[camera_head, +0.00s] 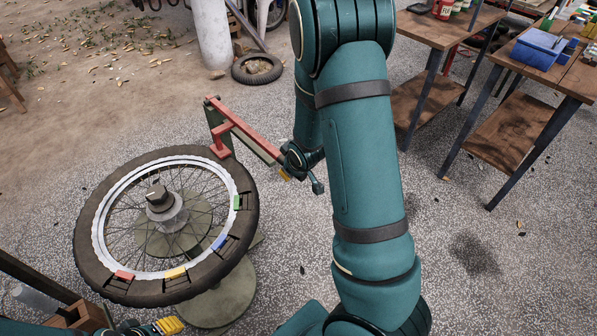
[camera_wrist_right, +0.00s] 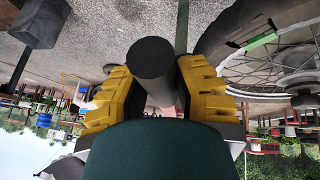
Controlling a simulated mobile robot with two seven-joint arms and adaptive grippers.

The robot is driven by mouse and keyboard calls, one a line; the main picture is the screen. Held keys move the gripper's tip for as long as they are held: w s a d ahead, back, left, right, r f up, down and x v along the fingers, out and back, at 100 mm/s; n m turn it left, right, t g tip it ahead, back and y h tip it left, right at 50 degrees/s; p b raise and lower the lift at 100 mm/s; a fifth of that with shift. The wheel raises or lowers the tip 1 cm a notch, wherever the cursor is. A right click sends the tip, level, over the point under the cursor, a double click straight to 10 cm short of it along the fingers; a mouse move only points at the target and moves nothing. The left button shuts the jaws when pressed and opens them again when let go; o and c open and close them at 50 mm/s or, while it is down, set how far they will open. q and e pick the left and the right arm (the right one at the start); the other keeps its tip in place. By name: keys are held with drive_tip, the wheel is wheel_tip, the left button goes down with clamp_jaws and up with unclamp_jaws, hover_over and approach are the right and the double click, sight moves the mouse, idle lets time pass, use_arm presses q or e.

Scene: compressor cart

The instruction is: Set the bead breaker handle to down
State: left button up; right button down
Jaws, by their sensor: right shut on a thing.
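The bead breaker handle (camera_head: 250,132) is a red bar in the head view. It slopes from a green post (camera_head: 216,127) down toward the right, and its far end is hidden at my right gripper (camera_head: 285,174). In the right wrist view the black round grip of the handle (camera_wrist_right: 152,60) lies between the yellow fingers of my right gripper (camera_wrist_right: 150,85), which is shut on it. A spoked wheel with a black tyre (camera_head: 90,245) lies on a round stand beside the post. My left gripper (camera_head: 168,326) shows only partly at the bottom edge; its opening is unclear.
Red, yellow, blue and green pieces sit along the wheel rim. Wooden workbenches (camera_head: 447,32) with a blue bin (camera_head: 537,50) stand at the right. A loose small tyre (camera_head: 257,69) lies on the ground behind. The gravel floor right of my arm is clear.

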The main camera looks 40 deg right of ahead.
drive_tip(key=shift+f, duration=0.35)
drive_tip(key=c, duration=0.7)
unclamp_jaws()
drive_tip(key=shift+w, duration=0.1)
drive_tip(key=v, duration=1.2)
idle(0.5)
